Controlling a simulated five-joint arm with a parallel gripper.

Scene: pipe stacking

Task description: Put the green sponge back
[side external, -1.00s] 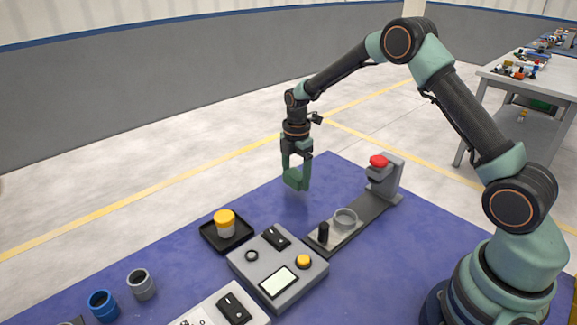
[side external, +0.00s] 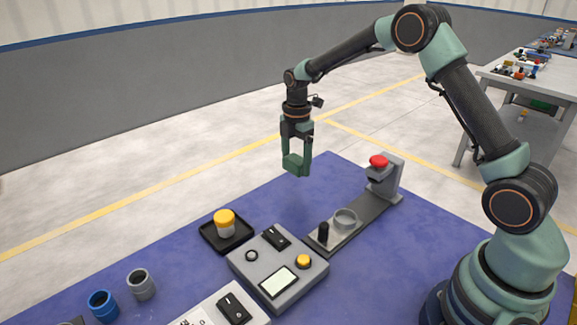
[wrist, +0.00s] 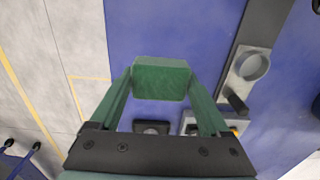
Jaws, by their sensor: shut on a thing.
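The green sponge (side external: 293,165) is a small dark green block held between the fingertips of my gripper (side external: 296,160). The gripper is shut on it and hangs in the air above the far side of the blue mat. In the wrist view the sponge (wrist: 161,79) spans the gap between the two fingers of my gripper (wrist: 160,85), with blue mat behind it. A part of the sponge is hidden by the fingers in the side view.
Blue (side external: 102,304) and grey (side external: 140,284) pipe pieces stand at lower left.

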